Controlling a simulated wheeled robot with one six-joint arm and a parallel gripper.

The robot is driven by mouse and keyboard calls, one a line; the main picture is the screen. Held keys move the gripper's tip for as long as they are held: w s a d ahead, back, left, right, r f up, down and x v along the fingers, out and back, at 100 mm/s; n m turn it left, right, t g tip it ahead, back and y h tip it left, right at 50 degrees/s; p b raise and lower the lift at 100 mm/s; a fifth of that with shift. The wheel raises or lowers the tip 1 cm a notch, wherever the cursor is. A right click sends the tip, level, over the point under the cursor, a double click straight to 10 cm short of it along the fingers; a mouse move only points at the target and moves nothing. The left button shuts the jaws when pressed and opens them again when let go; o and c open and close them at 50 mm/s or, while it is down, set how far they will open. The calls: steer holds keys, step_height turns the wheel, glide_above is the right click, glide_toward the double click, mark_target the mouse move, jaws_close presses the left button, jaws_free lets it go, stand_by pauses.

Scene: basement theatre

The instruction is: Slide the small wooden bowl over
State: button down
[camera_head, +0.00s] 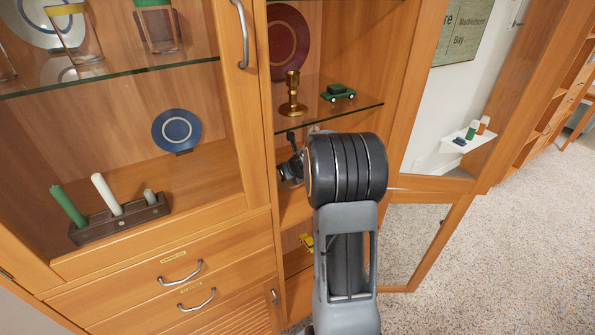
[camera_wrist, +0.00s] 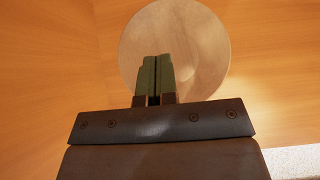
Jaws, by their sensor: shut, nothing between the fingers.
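The small wooden bowl (camera_wrist: 205,50) shows in the wrist view as a pale, round shape on an orange wood surface, at the top middle. My gripper (camera_wrist: 156,63) is shut and empty, and its fingers overlap the near part of the bowl in that view. I cannot tell whether the fingertips touch the bowl. In the head view my arm reaches into the middle cabinet bay below a glass shelf, and my arm hides most of that compartment. I cannot make out the bowl there.
A glass shelf (camera_head: 345,113) above my wrist holds a brass candlestick (camera_head: 292,97), a green toy car (camera_head: 338,92) and a dark red plate (camera_head: 287,42). A yellow object (camera_head: 307,242) sits lower. An open glazed door stands right. Carpet (camera_head: 500,230) is clear there.

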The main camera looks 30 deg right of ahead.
steer(key=v, duration=0.7)
steer(key=shift+d+p, duration=0.3)
steer(key=shift+p, duration=0.15)
steer(key=shift+s, duration=0.1)
